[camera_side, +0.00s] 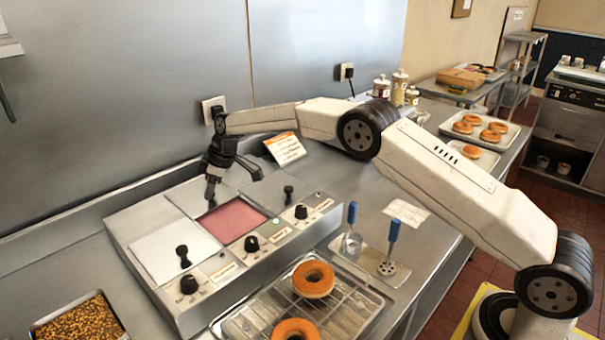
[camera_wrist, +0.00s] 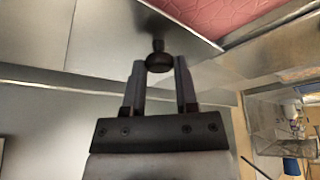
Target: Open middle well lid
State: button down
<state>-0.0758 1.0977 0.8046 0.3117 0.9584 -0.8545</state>
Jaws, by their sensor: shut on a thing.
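The glaze unit (camera_side: 250,284) has three wells in a row. Its middle well (camera_side: 231,219) is uncovered at the front and shows pink glaze, which also fills the upper right of the wrist view (camera_wrist: 205,14). My gripper (camera_side: 211,190) is behind this opening, pointing down. In the wrist view, my gripper (camera_wrist: 160,72) is shut on the black knob (camera_wrist: 158,61) of the grey middle lid (camera_wrist: 108,42). The lid's edge borders the glaze; I cannot tell whether the lid touches the unit. The left lid (camera_side: 160,252) and right lid (camera_side: 267,187) cover their wells.
Black dials line the unit's front. A wire rack (camera_side: 254,318) with doughnuts stands in front, beside two blue-handled tools (camera_side: 351,215). A tray of brown bits (camera_side: 78,324) lies at lower left. The wall (camera_side: 120,90) and a small sign (camera_side: 285,149) are close behind my gripper.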

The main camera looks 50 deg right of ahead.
jog(key=shift+w, duration=0.9)
jog(key=shift+c, duration=1.9)
grip_release()
jog(key=shift+r, duration=0.1)
jog(key=v, duration=0.7)
jog(key=shift+r, duration=0.25)
jog(key=shift+s+d, duration=0.1)
jog(key=shift+s, duration=0.05)
